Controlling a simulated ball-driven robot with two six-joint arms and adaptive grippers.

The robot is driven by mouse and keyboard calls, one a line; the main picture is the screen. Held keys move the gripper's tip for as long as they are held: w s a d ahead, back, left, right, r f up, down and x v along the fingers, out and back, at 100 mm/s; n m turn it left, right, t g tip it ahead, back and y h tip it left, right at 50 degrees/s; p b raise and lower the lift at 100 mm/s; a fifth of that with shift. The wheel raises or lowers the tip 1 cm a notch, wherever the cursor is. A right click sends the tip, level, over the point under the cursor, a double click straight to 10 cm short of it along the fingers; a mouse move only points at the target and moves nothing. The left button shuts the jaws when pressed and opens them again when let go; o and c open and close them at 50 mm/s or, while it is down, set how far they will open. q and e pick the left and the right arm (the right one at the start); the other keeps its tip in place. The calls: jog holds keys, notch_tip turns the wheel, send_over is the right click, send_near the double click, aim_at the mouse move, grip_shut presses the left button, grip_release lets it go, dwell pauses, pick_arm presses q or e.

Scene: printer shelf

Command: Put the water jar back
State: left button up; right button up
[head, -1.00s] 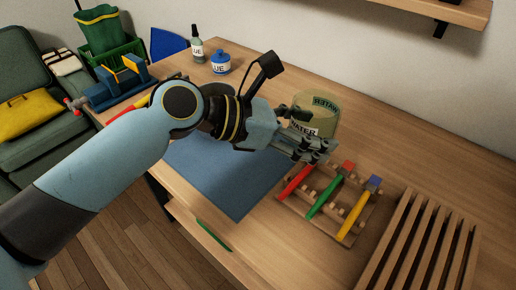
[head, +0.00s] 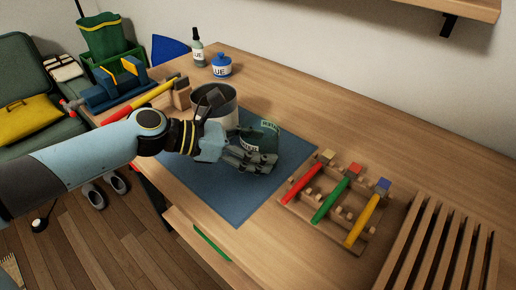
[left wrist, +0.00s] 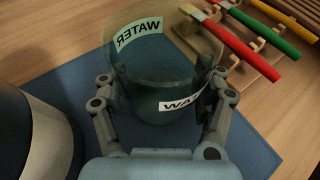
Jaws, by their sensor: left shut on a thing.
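The water jar (head: 262,135) is clear glass with white "WATER" labels and dark greenish liquid low inside. My left gripper (head: 258,163) is shut on it, and in the left wrist view its fingers (left wrist: 165,92) hold both sides of the jar (left wrist: 160,60). In the head view the jar appears over the blue mat (head: 235,195), near its upper right part. I cannot tell whether its base touches the mat. The gripper's fingers hide its lower part in the head view. My right gripper is not in view.
A pale round pot (head: 228,98) stands close behind my left gripper. A wooden rack (head: 335,215) with red, green and yellow brushes lies right of the mat, beside a slatted wooden rack (head: 440,245). The table behind the brush rack is clear.

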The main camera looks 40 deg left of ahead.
pick_arm(q)
jog(key=o, duration=1.1)
jog(key=shift+f, duration=0.15)
jog(key=shift+c, duration=0.2)
jog(key=o, duration=0.5)
jog(key=shift+o, duration=0.2)
jog(key=shift+r, duration=0.2)
jog(key=shift+s+a+r, duration=0.1)
jog(key=shift+s+a, duration=0.05)
jog(key=shift+s, duration=0.05)
jog(key=v, duration=1)
jog(key=shift+s+a+p, duration=0.1)
jog(key=shift+s+p, duration=0.1)
jog(key=shift+p, duration=0.2)
jog(key=shift+s+a+r, duration=0.25)
jog(key=shift+s+a, duration=0.1)
